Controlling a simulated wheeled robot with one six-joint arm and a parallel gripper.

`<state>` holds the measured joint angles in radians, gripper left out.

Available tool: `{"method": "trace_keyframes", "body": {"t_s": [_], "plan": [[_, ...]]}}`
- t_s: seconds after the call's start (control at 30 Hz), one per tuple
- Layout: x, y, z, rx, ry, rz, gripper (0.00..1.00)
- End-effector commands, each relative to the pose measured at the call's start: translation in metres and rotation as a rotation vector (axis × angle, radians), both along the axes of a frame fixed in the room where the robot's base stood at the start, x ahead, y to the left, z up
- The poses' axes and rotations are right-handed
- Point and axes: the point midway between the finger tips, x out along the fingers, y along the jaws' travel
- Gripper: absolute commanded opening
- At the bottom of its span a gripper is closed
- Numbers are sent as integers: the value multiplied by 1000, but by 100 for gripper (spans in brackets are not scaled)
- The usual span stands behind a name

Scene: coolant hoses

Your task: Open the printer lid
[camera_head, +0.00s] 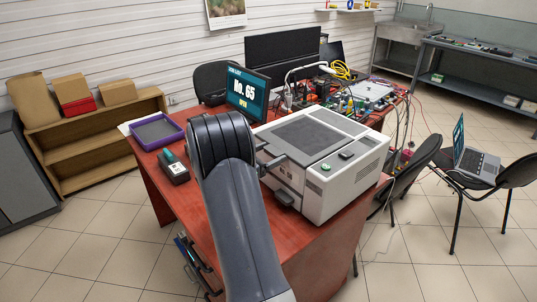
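The printer (325,165) is a boxy white and grey machine on the red desk. Its lid (318,135), with dark grey panels, lies flat on top and looks shut. A green round button and a small dark panel sit on its top near the front right corner. My dark arm rises from the bottom of the view and stands left of the printer. My gripper (274,164) is mostly hidden behind the arm. Dark parts show close against the printer's left side; I cannot tell whether they touch it or whether the fingers are open.
The red desk (312,240) also holds a purple tray (157,131), a small dark device (174,167), a "No. 65" screen (247,93) and cluttered cables and electronics (345,92). Black chairs (415,170) stand right of the desk, one with a laptop (476,160). Tiled floor is free at lower left.

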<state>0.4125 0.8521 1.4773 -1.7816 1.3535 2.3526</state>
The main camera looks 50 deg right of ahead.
Motion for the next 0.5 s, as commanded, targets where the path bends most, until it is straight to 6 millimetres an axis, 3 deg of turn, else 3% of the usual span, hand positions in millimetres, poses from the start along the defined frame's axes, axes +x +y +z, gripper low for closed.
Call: {"method": "trace_keyframes", "body": {"t_s": [0.5], "plan": [[0, 0, 0, 0, 0, 0, 33]]}}
